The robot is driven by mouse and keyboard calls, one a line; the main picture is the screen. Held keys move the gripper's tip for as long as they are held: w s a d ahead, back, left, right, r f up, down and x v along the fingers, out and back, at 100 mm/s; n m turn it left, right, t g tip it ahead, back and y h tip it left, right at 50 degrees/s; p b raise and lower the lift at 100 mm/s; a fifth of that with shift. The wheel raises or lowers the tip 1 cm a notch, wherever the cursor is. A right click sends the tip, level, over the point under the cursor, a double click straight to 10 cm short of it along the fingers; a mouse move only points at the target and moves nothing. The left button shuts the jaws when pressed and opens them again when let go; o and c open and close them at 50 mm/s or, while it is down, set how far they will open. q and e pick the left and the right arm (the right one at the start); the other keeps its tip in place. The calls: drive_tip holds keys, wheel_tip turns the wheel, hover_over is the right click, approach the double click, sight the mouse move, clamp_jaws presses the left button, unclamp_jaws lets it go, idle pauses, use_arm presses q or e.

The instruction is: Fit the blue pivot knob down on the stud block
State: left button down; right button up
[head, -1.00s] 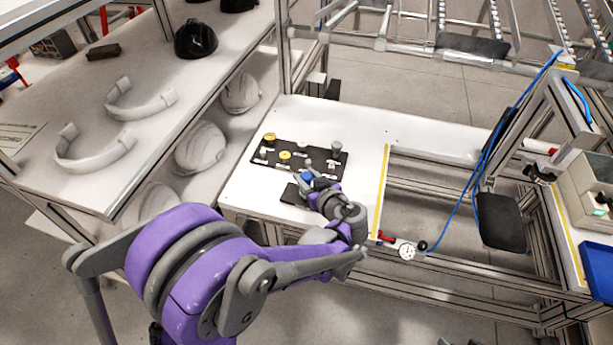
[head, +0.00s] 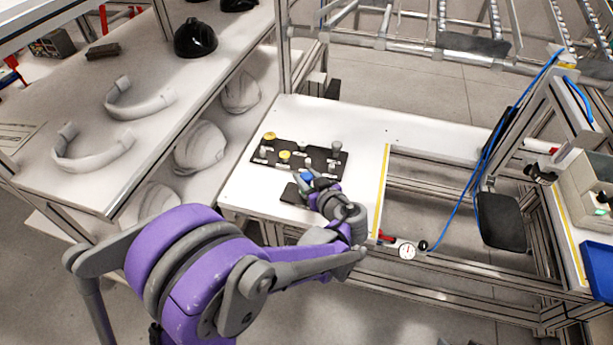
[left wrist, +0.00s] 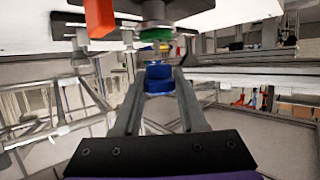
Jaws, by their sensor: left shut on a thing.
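My left gripper (head: 303,176) is over the white table, just in front of the black board. It is shut on the blue pivot knob (head: 306,177). In the left wrist view the blue knob (left wrist: 158,76) sits between the two grey fingertips (left wrist: 158,84). A small dark plate (head: 289,194) lies on the table beside the gripper, to its left; I cannot tell whether it belongs to the stud block. A grey round post (left wrist: 154,12) with a green part shows beyond the knob in the wrist view. My right gripper is out of view.
The black board (head: 318,160) holds yellow knobs (head: 270,137) and several grey pieces. An orange piece (left wrist: 100,18) shows close by in the wrist view. A dial gauge (head: 407,252) is at the table frame's front. Bare white table (head: 350,125) lies behind the board.

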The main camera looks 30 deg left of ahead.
use_arm(q)
drive_tip(key=shift+f+b, duration=0.85)
drive_tip(key=shift+f, duration=0.35)
drive_tip(key=shift+c, duration=1.9)
unclamp_jaws()
drive_tip(key=shift+r, duration=0.1)
drive_tip(key=v, duration=1)
drive_tip(key=shift+s+d, duration=0.25)
drive_tip(key=shift+d, duration=0.05)
drive_tip(key=shift+r, duration=0.15)
